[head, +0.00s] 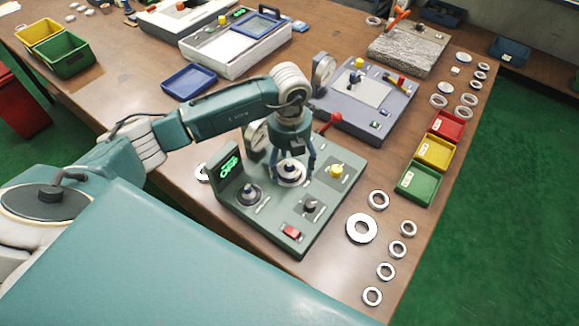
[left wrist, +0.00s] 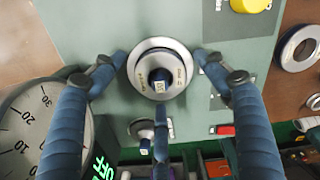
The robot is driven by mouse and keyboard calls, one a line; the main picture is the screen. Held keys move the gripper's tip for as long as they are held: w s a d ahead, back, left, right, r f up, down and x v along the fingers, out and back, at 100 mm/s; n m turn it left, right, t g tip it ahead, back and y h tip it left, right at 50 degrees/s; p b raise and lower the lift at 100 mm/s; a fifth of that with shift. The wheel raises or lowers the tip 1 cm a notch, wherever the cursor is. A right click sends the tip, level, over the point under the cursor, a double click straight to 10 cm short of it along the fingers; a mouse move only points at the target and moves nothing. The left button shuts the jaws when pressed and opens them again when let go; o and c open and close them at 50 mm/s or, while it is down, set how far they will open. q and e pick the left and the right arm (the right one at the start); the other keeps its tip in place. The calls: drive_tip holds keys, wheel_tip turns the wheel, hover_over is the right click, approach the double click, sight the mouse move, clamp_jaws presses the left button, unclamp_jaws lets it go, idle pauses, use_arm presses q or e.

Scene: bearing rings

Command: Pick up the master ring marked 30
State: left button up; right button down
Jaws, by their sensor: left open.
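A silver ring (head: 291,177) with small markings sits around a dark post on the green-grey gauge device (head: 262,208). In the left wrist view the ring (left wrist: 143,75) lies flat, and its lettering is too small to read surely. A small pale label shows on the post's top (left wrist: 159,84). My left gripper (head: 292,163) is directly over the ring with its blue fingers spread open. In the left wrist view its fingertips (left wrist: 160,70) are around the ring, two at the sides and one below. I cannot tell whether they touch it. My right gripper is not in view.
The device carries a dial gauge, a green-lit display (head: 229,165), a yellow knob (head: 336,170) and a red switch (head: 292,232). Several loose rings (head: 361,229) lie to its right. Red, yellow and green bins (head: 417,182) stand near the table edge. A second gauge device (head: 365,95) stands behind.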

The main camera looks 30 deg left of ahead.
use_arm(q)
drive_tip(key=c, duration=1.4)
drive_tip(key=shift+c, duration=1.3)
drive_tip(key=shift+r, duration=0.1)
